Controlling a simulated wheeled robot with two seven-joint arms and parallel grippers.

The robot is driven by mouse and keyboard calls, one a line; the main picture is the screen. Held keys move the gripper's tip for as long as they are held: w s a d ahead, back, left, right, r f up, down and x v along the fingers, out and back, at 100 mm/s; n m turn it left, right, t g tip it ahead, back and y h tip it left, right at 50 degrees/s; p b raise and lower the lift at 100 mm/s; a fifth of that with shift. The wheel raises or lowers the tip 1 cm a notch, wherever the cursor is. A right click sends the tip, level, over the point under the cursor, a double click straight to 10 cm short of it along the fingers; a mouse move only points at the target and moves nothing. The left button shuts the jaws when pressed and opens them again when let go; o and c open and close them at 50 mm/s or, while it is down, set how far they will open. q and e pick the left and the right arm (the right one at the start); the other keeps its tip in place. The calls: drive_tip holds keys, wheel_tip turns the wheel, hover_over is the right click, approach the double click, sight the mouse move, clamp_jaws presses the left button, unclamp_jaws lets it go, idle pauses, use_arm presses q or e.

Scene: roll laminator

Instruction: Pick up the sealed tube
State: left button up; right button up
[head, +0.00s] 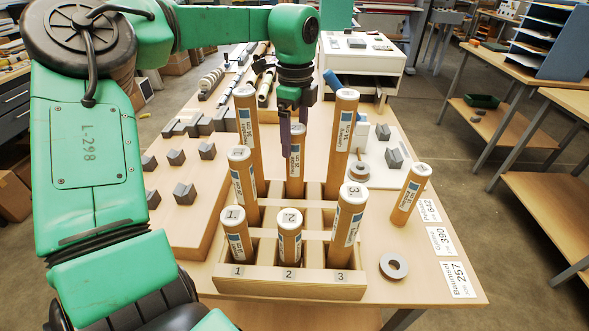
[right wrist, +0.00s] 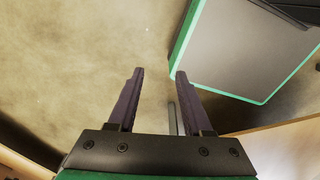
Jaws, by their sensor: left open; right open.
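Several brown cardboard tubes with white end caps and labels stand in a wooden rack (head: 300,284) with slots numbered 1, 2 and 3. Another capped tube (head: 409,196) stands slightly tilted on the table right of the rack. I cannot tell which one is the sealed tube. My left gripper (head: 293,140) is open, pointing down above the rack, close to the back middle tube (head: 296,172); one finger overlaps that tube in the picture, and contact is unclear. My right gripper (right wrist: 160,74) is open and empty in the right wrist view, away from the tubes.
A grey ring (head: 393,266) and paper cards (head: 457,279) lie at the table's right side. Grey blocks (head: 185,193) sit on a wooden board at left. A white machine (head: 361,54) stands at the back. Side benches (head: 545,190) are at right.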

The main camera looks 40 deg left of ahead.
sight(295, 154)
use_arm(q)
drive_tip(key=f+p, duration=0.1)
drive_tip(key=f, duration=0.1)
drive_tip(key=f+p, duration=0.1)
drive_tip(key=f, duration=0.1)
drive_tip(key=shift+w+f, duration=0.2)
drive_tip(key=shift+f, duration=0.1)
drive_tip(key=shift+s+f, duration=0.15)
drive_tip(key=shift+f, duration=0.15)
drive_tip(key=shift+a, duration=0.1)
clamp_jaws()
use_arm(e)
drive_tip(key=w+r, duration=0.2)
drive_tip(key=shift+d+r, duration=0.15)
drive_tip(key=shift+r, duration=0.15)
